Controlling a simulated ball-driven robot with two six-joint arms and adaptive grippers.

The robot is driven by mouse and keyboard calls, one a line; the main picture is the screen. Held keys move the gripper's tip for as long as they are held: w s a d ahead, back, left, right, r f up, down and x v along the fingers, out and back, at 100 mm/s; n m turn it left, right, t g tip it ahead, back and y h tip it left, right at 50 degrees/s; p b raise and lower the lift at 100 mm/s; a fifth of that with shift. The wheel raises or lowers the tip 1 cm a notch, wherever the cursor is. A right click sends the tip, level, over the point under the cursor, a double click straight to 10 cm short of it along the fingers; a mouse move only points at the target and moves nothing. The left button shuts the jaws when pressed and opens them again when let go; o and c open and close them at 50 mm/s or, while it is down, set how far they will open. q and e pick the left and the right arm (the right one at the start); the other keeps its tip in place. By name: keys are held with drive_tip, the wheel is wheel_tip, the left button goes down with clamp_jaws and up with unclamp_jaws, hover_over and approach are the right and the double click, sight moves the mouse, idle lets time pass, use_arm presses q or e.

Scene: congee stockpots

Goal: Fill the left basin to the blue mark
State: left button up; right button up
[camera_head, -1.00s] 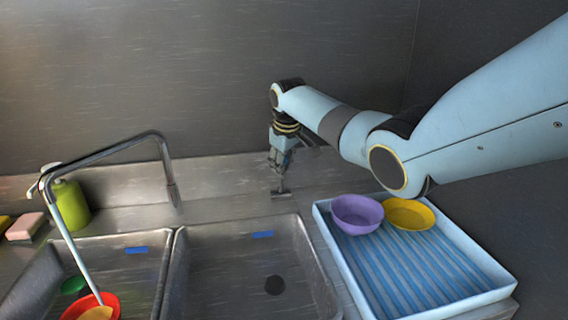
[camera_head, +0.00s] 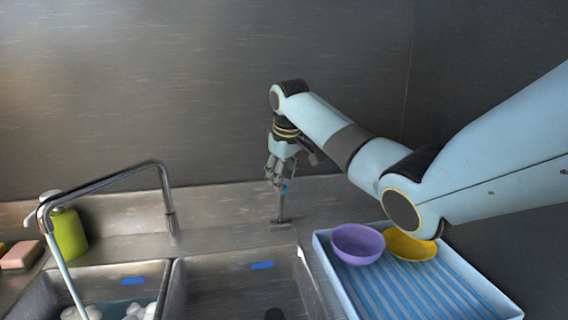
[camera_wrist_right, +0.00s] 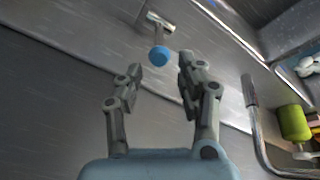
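The left basin, with its rim (camera_head: 110,269), holds bluish water with white foam lumps (camera_head: 140,312); its lower part is cut off. Its blue mark (camera_head: 133,281) shows on the back wall above the visible water. A pale stream (camera_head: 70,284) falls from the faucet (camera_head: 100,181) into this basin. A tap lever (camera_head: 282,208) with a blue cap (camera_wrist_right: 158,55) stands behind the right basin. My right gripper (camera_head: 279,178) is above it, fingers apart, also in the wrist view (camera_wrist_right: 160,70). The cap appears between or just beyond the fingertips; contact is unclear. My left gripper is out of view.
The right basin (camera_head: 225,285) has its own blue mark (camera_head: 262,265). A blue drying tray (camera_head: 440,295) holds a purple bowl (camera_head: 358,243) and a yellow bowl (camera_head: 410,246). A green bottle (camera_head: 68,235) and a pink sponge (camera_head: 20,255) are at the left.

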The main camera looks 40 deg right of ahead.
drive_tip(key=shift+v, duration=2.7)
idle(5.3)
